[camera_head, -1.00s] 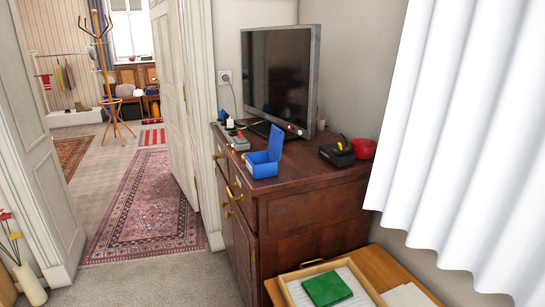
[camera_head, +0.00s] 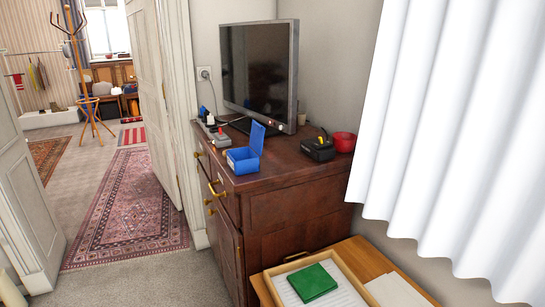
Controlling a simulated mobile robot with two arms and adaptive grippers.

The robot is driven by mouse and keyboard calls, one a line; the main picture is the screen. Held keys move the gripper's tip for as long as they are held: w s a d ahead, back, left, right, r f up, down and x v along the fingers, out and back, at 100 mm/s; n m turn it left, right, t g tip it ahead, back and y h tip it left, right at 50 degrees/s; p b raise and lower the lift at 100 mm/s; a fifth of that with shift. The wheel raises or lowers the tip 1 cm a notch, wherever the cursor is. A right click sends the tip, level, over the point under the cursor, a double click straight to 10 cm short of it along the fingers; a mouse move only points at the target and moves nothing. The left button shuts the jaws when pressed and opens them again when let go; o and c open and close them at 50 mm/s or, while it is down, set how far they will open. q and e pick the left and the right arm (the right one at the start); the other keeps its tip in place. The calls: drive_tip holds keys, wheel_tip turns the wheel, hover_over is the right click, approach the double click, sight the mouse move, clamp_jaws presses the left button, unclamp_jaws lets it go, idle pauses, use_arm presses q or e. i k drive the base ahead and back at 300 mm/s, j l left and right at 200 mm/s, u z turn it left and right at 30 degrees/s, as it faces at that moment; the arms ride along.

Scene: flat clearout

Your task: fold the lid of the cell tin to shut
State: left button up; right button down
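A blue tin (camera_head: 241,162) stands near the front left corner of the dark wooden cabinet's top, and I take it for the cell tin. Its lid (camera_head: 257,138) stands up on the right side, so the tin is open. Its inside is too small to make out. Neither of my grippers shows in the head view.
On the cabinet (camera_head: 290,195) a television (camera_head: 260,75) stands behind the tin, a grey device (camera_head: 221,138) at its left, and a black box (camera_head: 318,148) and red bowl (camera_head: 343,142) to the right. A low table (camera_head: 360,258) with a green book (camera_head: 313,282) stands in front.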

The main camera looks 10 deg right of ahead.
sight(257, 133)
drive_tip(key=i+l+u, duration=0.1)
drive_tip(key=l+u, duration=0.3)
drive_tip(key=i+l+u, duration=0.1)
drive_tip(key=u, duration=0.25)
drive_tip(key=l, duration=0.1)
